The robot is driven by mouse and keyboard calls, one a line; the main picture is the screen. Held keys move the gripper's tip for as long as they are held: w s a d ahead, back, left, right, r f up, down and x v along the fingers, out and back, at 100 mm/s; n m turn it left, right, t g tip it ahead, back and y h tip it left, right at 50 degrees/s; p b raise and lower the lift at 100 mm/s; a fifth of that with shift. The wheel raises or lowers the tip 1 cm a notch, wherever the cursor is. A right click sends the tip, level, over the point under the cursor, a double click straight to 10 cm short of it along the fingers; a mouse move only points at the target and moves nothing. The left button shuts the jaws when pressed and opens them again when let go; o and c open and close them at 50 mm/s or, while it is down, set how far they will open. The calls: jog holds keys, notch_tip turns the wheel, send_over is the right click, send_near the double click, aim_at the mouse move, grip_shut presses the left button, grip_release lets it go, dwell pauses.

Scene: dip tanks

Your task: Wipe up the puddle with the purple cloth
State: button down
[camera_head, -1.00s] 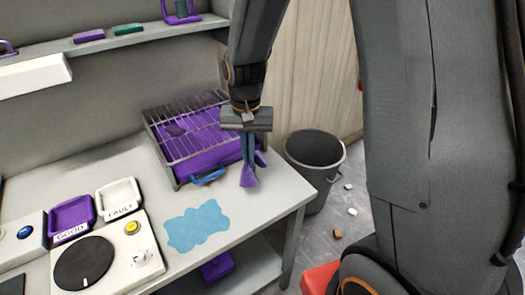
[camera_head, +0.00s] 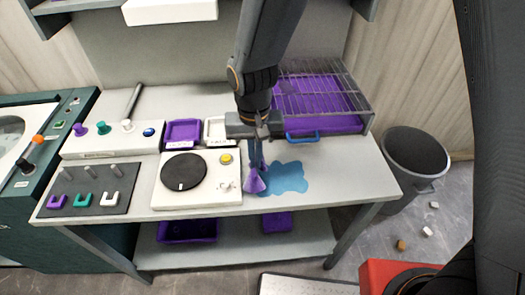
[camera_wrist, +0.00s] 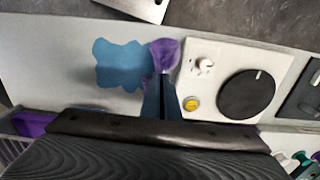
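The blue puddle (camera_head: 286,178) lies on the white bench top, right of the white unit with the black disc. It also shows in the wrist view (camera_wrist: 122,66). My gripper (camera_head: 257,168) is shut on the purple cloth (camera_head: 254,183), which hangs bunched below the fingertips. In the wrist view the cloth (camera_wrist: 165,54) is between the puddle and the white unit. It overlaps the puddle's edge in the head view, but I cannot tell whether it touches the bench.
The white unit (camera_head: 232,197) with a black dial stands close left of the cloth. A wire rack over a purple tray (camera_head: 320,95) stands behind right. A grey bin (camera_head: 415,160) is on the floor at right. The bench's front right corner is clear.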

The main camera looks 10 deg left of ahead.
jog(key=shift+f+b, duration=1.7)
jog(key=shift+f, duration=1.85)
jog(key=c, duration=1)
grip_release()
grip_shut()
jog(key=shift+f, duration=0.45)
jog(key=shift+r, duration=0.1)
